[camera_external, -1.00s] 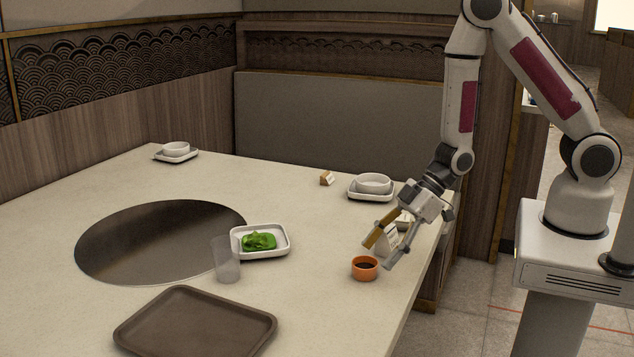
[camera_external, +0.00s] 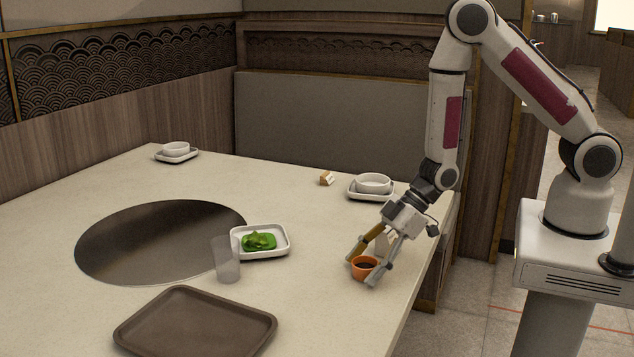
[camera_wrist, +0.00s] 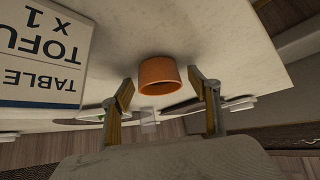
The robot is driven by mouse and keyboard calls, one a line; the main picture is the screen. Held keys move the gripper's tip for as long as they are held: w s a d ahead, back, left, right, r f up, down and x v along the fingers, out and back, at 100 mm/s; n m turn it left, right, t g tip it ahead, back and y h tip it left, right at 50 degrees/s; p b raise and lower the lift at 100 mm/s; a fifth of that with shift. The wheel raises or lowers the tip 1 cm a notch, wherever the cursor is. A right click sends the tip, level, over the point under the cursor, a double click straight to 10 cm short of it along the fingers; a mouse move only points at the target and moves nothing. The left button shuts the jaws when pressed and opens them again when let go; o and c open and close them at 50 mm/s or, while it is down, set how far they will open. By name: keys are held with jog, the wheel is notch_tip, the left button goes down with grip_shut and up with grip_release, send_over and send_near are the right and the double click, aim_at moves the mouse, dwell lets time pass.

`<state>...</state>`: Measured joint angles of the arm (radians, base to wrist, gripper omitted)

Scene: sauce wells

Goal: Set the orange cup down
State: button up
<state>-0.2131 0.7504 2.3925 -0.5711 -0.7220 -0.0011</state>
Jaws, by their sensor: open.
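The orange cup (camera_external: 362,272) holds dark sauce and stands upright on the table near its right edge. My gripper (camera_external: 361,269) is open, with one finger on either side of the cup in the outside view. In the wrist view the orange cup (camera_wrist: 158,76) shows just beyond and between the open fingertips (camera_wrist: 161,82).
A card reading "TABLE TOFU x 1" (camera_wrist: 42,55) stands close by. A clear glass (camera_external: 227,262), a plate with green food (camera_external: 283,248), a brown tray (camera_external: 150,330) and a bowl on a saucer (camera_external: 373,184) are on the table. Bare tabletop lies left of the cup.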

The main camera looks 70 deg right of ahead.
jog(key=c, duration=1.4)
jog(key=shift+o, duration=0.2)
jog(key=shift+r, duration=0.1)
notch_tip(320, 180, up, 10)
dwell(0.6)
